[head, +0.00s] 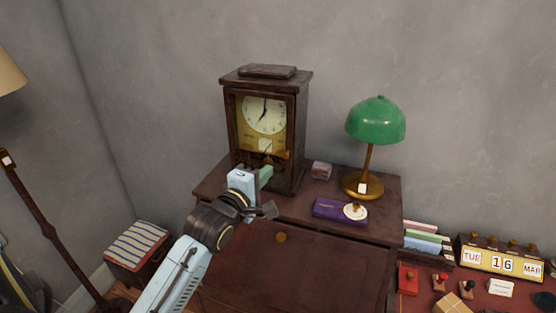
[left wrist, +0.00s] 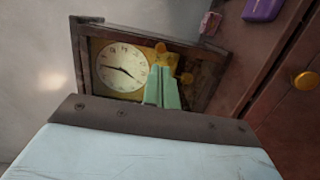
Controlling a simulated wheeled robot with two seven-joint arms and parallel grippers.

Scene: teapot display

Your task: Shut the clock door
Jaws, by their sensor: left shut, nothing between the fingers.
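The clock (head: 302,120) is a dark wooden case standing on a brown cabinet, with a white dial in a gold panel behind its front door (head: 233,130). The door looks flush or nearly flush with the case; I cannot tell whether a thin gap is left. My left gripper (head: 265,172) is shut and empty, with its green fingers at the lower front of the clock. In the left wrist view the fingers (left wrist: 164,86) overlap the lower part of the clock (left wrist: 205,72), near gold parts below the dial. Contact is unclear. My right gripper is not in view.
A green lamp (head: 376,122), a purple box (head: 338,212) and a small pinkish box (head: 321,170) stand right of the clock on the cabinet (head: 215,184). A calendar (head: 500,262) and stamps sit lower right. A striped stool (head: 137,245) is at left.

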